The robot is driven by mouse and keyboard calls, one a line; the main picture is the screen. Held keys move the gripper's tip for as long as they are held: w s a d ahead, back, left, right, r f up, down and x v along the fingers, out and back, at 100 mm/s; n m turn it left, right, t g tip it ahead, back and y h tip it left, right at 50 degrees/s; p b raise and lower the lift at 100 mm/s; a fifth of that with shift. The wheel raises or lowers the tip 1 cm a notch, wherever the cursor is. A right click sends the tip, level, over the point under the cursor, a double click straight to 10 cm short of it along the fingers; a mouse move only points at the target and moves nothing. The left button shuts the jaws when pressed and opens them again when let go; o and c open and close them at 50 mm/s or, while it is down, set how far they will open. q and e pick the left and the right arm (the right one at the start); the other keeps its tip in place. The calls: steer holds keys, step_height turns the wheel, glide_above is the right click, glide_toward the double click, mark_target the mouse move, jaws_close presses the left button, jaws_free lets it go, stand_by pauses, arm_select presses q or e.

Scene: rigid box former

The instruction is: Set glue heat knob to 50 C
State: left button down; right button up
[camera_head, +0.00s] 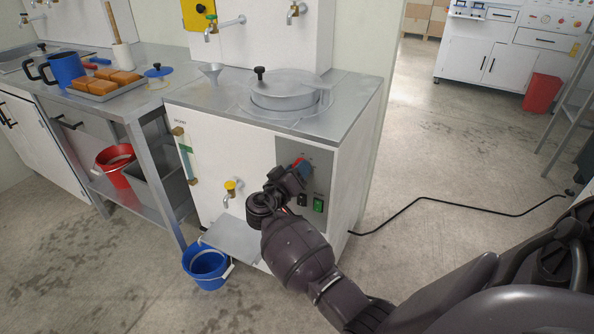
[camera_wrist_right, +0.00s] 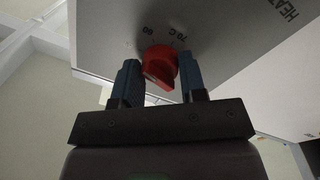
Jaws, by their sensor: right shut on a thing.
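The glue heat knob is a red knob (camera_wrist_right: 158,66) on the front panel of the white heater cabinet. In the right wrist view, a printed scale shows around it, with marks that look like 60 and 70 and the letters HEA at the edge. My right gripper (camera_wrist_right: 160,78) has its two blue-grey fingers on either side of the knob, shut on it. In the head view my right gripper (camera_head: 299,166) reaches the grey panel (camera_head: 318,160), and the knob is mostly hidden behind the fingers. The exact pointer setting is unclear. My left gripper is not in view.
A green switch (camera_head: 318,205) sits below on the same panel. A lidded pot (camera_head: 285,90) is set in the cabinet top. A yellow-handled tap (camera_head: 231,187), a metal shelf (camera_head: 236,240) and a blue bucket (camera_head: 206,264) are to the left. A black cable (camera_head: 420,199) crosses the floor.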

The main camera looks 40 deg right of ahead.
steer(key=n, duration=0.2)
steer(key=shift+n, duration=0.7)
steer(key=o, duration=0.9)
steer(key=shift+a, duration=0.15)
